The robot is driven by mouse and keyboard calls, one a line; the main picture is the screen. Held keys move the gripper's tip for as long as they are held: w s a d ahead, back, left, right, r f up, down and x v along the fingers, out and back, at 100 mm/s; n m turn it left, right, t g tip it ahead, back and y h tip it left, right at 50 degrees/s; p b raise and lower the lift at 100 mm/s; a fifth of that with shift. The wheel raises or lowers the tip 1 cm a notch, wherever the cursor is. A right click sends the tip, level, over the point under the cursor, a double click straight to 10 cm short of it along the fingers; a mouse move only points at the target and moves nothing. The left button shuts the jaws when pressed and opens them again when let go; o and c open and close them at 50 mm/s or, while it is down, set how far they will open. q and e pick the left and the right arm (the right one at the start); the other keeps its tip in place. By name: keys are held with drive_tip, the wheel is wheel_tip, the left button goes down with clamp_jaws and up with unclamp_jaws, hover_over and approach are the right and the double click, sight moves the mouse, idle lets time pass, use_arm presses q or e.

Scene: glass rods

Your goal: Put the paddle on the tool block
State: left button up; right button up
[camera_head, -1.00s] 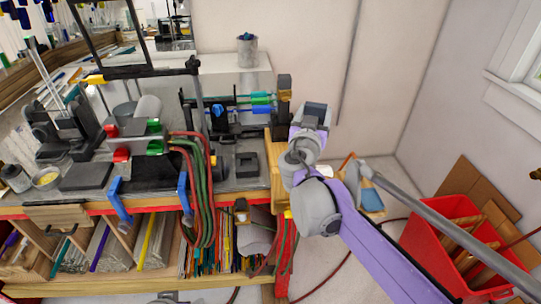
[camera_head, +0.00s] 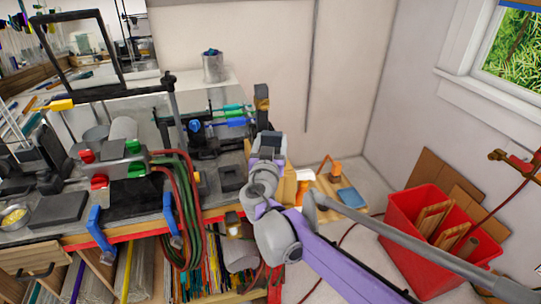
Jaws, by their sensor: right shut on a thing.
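My right gripper (camera_head: 268,143) is at the right end of the workbench, seen from behind. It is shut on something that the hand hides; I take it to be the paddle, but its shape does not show. A dark square block (camera_head: 232,178) lies on the bench top just left of the gripper. It may be the tool block, but I cannot tell for sure. My left gripper is not in view.
Several coloured rods (camera_head: 228,122) lie on a rack behind the gripper. Red and green hoses (camera_head: 187,205) hang over the bench's front. A red bin (camera_head: 400,215) with wooden boards stands on the floor at right. A grey bar (camera_head: 420,240) crosses the lower right.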

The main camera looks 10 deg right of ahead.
drive_tip(key=shift+f+b, duration=0.3)
drive_tip(key=shift+f, duration=1.55)
drive_tip(key=shift+f, duration=0.15)
drive_tip(key=o, duration=1.6)
drive_tip(key=shift+c, duration=0.2)
